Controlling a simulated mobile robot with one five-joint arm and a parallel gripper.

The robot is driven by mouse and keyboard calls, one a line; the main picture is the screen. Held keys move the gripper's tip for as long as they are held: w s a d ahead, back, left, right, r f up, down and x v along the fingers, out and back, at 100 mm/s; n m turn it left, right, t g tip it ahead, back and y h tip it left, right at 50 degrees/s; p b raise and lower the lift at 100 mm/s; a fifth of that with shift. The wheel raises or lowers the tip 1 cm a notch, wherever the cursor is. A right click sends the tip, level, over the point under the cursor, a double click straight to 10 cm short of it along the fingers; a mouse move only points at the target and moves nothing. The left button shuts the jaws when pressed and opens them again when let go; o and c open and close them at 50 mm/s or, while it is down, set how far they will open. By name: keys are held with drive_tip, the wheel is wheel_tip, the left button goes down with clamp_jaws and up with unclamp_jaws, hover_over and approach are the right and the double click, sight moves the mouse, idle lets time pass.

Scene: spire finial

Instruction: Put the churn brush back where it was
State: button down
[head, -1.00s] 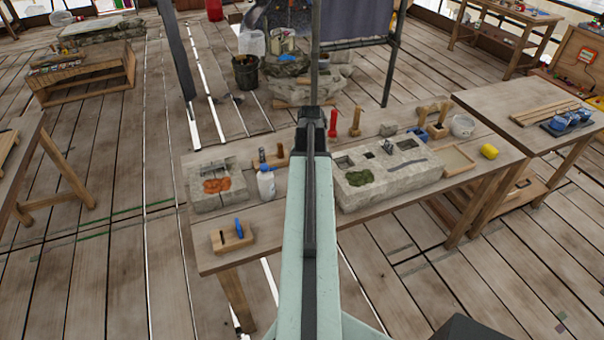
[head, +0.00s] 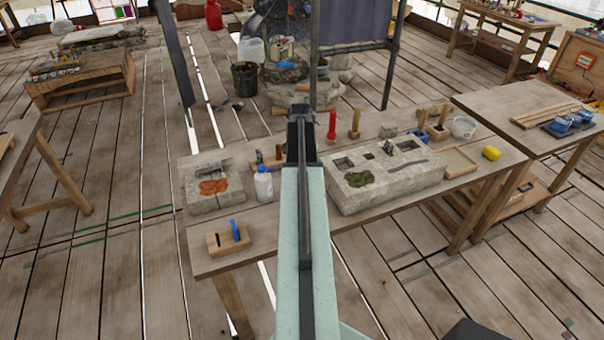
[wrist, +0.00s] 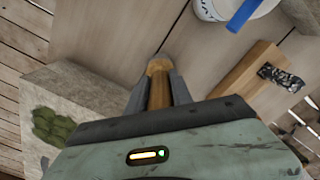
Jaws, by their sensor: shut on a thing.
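My gripper (wrist: 158,92) is shut on a tan wooden handle (wrist: 159,72), which I take to be the churn brush. The fingers stand on both sides of the handle in the wrist view, and its lower part is hidden. In the head view my gripper (head: 302,115) is over the back edge of the long workbench (head: 290,232), and my arm hides what is right behind it. A wooden block (wrist: 245,82) with a dark piece on it lies on the bench, right of the handle in the wrist view and apart from it.
A pale stone block (head: 400,185) with green moss stands right of my arm. A stone slab (head: 203,202) with an orange patch, a white bottle (head: 263,188) and a wooden holder with a blue tool (head: 235,230) are left. A red upright (head: 332,126) stands close behind.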

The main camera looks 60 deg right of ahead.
drive_tip(key=shift+f, duration=0.1)
drive_tip(key=c, duration=1.1)
unclamp_jaws()
wheel_tip(320, 180, up, 12)
drive_tip(key=p, duration=1.2)
drive_tip(key=shift+a+r, duration=0.1)
drive_tip(key=shift+r, duration=0.15)
drive_tip(key=shift+f, duration=0.1)
